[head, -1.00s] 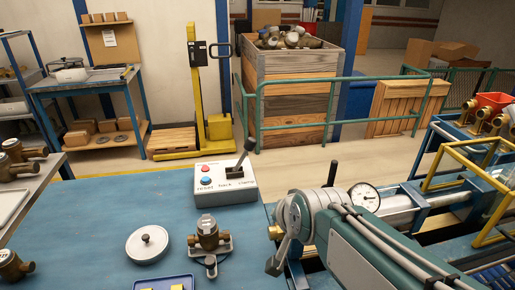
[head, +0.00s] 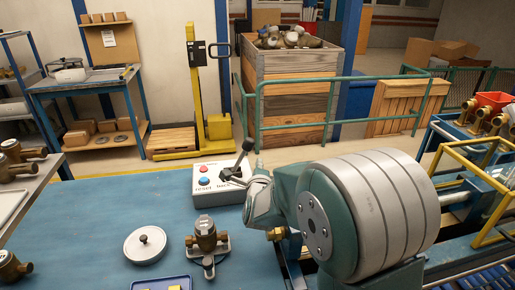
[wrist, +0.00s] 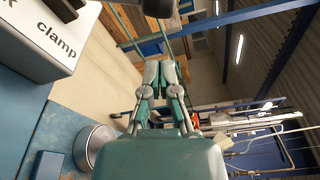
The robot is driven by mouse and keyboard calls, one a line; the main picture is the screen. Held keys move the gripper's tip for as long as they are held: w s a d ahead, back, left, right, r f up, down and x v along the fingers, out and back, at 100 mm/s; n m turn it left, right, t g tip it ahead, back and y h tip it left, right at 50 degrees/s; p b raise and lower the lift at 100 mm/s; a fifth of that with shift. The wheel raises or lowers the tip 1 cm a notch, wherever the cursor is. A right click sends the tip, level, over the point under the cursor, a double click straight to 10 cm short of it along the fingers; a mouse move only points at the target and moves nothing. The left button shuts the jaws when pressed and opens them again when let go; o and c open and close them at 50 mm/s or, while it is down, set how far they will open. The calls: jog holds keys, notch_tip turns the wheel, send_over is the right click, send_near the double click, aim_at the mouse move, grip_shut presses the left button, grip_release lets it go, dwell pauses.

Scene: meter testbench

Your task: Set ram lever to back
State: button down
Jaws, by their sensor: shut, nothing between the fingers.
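The ram lever (head: 243,158) is a dark lever with a black knob on a grey control box (head: 207,190) at the middle of the bench. It leans up and to the right, towards the clamp side. In the wrist view the box (wrist: 30,45) shows its "clamp" label at the upper left, and the black knob (wrist: 158,8) is at the top edge. My gripper (wrist: 160,72) is shut and empty, right of the box in that view. In the head view my gripper (head: 258,165) is beside the box's right side; contact with the lever cannot be told.
The box carries a red button (head: 201,169) and a blue button (head: 204,181). My arm hides much of the test rig at right.

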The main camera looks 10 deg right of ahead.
aim_at(241, 157)
jog(key=w+d, duration=0.1)
jog(key=w, duration=0.8)
jog(key=shift+w+d+f, duration=0.3)
jog(key=shift+w+d, duration=0.1)
jog(key=shift+a+r, duration=0.1)
jog(key=shift+a+r+n, duration=0.15)
jog(key=shift+a+n, duration=0.1)
jog(key=shift+n, duration=0.05)
